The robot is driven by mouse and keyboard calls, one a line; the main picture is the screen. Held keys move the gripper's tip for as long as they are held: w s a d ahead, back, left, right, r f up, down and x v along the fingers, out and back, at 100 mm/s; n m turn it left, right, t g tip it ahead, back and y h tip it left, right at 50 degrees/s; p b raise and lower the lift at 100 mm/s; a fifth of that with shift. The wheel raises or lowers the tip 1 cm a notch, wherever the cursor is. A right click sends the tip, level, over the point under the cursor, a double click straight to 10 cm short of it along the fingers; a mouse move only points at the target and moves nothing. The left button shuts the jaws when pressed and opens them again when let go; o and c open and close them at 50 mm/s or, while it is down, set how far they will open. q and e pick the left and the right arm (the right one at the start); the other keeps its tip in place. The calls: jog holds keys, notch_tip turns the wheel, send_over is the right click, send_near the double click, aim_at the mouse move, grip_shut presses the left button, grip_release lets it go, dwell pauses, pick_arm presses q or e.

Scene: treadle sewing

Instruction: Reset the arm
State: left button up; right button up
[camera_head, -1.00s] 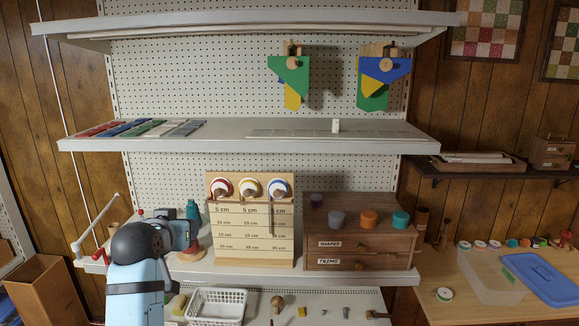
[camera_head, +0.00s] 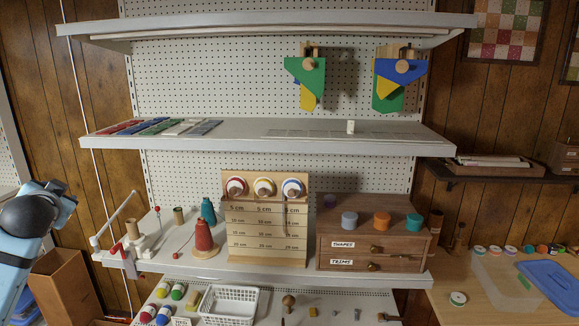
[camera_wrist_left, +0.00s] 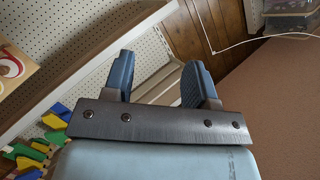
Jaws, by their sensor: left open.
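My left arm (camera_head: 30,225) shows at the left edge of the head view, clear of the shelves; its gripper is out of that picture. In the left wrist view my left gripper (camera_wrist_left: 158,80) is open, its two blue fingers apart with nothing between them. A white shelf edge (camera_wrist_left: 90,75) and pegboard lie beyond the fingers. My right gripper is in neither view.
The middle shelf holds red (camera_head: 203,238) and teal (camera_head: 208,210) thread cones, a ribbon rack (camera_head: 265,225) and a wooden drawer box (camera_head: 370,235). A white lever stand (camera_head: 125,240) is at its left end. A white basket (camera_head: 228,305) sits below. A cardboard box (camera_head: 58,285) stands at left.

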pick_arm(q)
jog(key=s+d+f+m+h, duration=0.2)
jog(key=d+f, duration=0.1)
jog(key=f, duration=0.6)
jog(key=s+d+f+m+h, duration=0.1)
jog(key=s+d+f, duration=0.1)
jog(key=f, duration=0.7)
jog(key=s+d+f+m+h, duration=0.2)
jog(key=s+d+f, duration=0.1)
jog(key=f, duration=0.6)
jog(key=s+d+f+g+h, duration=0.1)
jog(key=s+d+f+h, duration=0.1)
jog(key=s+d+f, duration=0.4)
jog(key=s+d+f+m+g+h, duration=0.1)
jog(key=s+f+g+h, duration=0.1)
jog(key=s+f, duration=0.8)
jog(key=s+d+f+g+h, duration=0.1)
jog(key=s+d+f+h, duration=0.1)
jog(key=s+d+f, duration=0.5)
jog(key=d+r+n+t, duration=0.1)
jog(key=d+n, duration=0.4)
jog(key=d, duration=0.5)
jog(key=shift+s+d+r+t, duration=0.25)
jog(key=shift+s+r+t, duration=0.05)
jog(key=shift+s+r, duration=0.15)
